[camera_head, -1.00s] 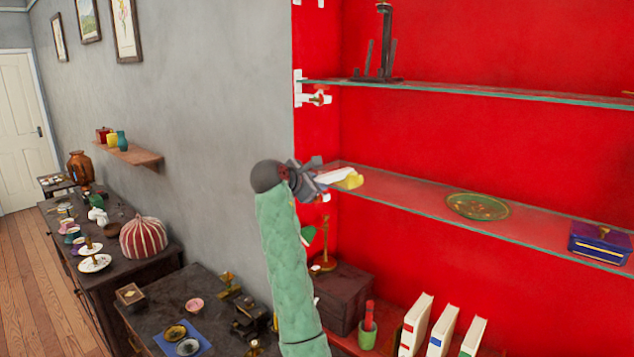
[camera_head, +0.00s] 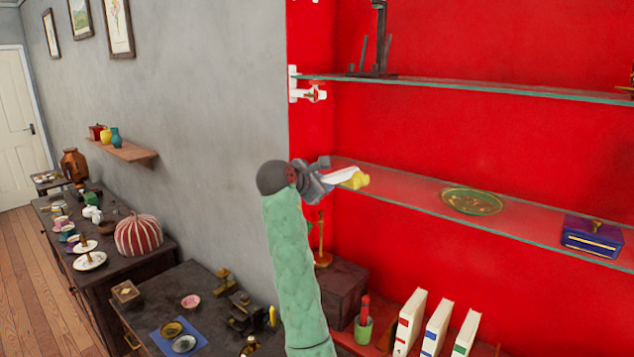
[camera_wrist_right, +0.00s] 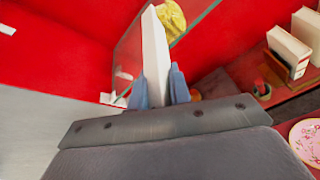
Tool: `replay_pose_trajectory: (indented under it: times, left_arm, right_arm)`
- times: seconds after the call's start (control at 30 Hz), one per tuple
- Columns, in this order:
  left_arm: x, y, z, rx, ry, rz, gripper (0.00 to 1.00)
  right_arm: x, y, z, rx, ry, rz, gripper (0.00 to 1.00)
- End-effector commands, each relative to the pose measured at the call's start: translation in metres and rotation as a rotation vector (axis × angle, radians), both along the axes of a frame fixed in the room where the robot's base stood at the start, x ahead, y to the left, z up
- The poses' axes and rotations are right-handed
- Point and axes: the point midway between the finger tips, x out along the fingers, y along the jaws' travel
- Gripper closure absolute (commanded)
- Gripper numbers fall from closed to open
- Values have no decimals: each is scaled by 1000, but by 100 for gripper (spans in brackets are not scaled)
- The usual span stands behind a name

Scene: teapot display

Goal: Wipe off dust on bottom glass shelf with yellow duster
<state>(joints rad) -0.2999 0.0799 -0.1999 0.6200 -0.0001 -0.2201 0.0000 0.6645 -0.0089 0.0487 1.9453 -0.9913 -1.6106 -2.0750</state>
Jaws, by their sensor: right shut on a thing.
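My right gripper (camera_head: 325,180) is shut on the white handle of the yellow duster (camera_head: 357,180), at the left end of the bottom glass shelf (camera_head: 405,192). In the right wrist view, the fingers (camera_wrist_right: 160,88) clasp the white handle and the yellow head (camera_wrist_right: 171,18) is at the far end, against the glass shelf's edge (camera_wrist_right: 205,20). I cannot tell whether the head touches the glass. A green-gold plate (camera_head: 472,201) lies mid-shelf, and a blue box (camera_head: 592,238) stands to its right. My left gripper is not in view.
An upper glass shelf (camera_head: 470,91) holds a dark stand (camera_head: 376,50). Below are white binders (camera_head: 437,328), a green cup with a red item (camera_head: 364,331) and a dark box (camera_head: 340,291). Crowded dark cabinets stand left. The shelf between duster and plate is clear.

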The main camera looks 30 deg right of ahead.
Motion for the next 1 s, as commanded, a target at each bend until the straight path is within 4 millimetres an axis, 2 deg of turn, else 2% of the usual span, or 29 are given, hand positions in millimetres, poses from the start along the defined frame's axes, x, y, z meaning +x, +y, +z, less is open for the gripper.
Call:
replay_pose_trajectory:
  times: [0.27,0.8,1.0]
  left_arm:
    - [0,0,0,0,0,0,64]
    - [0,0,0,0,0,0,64]
    - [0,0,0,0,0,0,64]
  right_arm:
    - [-1,0,0,0,1,0,100]
    - [32,13,0,0,1,0,100]
    - [34,14,0,0,1,0,100]
